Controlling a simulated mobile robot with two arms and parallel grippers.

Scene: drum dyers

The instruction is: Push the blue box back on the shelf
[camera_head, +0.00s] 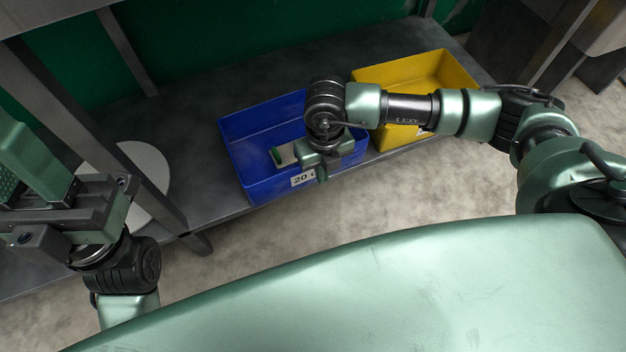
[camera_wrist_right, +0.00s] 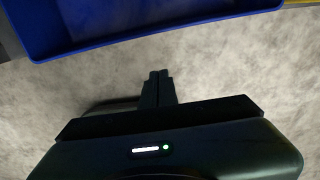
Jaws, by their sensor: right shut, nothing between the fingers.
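The blue box (camera_head: 255,183) is an open-topped bin on the grey shelf (camera_head: 200,195), with a white label on its front wall. Its front is at or near the shelf's front edge; I cannot tell if it overhangs. My right gripper (camera_head: 322,176) is shut and empty, in front of the box's front wall, and my wrist hides part of the box. In the right wrist view, the shut fingertips (camera_wrist_right: 159,74) point toward the blue rim (camera_wrist_right: 100,42), with floor visible between them. My left gripper (camera_head: 75,205) is at the far left, away from the box; its jaw opening is unclear.
A yellow box (camera_head: 445,72) stands on the shelf to the right of the blue one, partly behind my right arm. A white round object (camera_head: 150,165) lies on the left behind a metal post (camera_head: 150,190). Bare shelf shows behind the blue box. The floor in front is clear.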

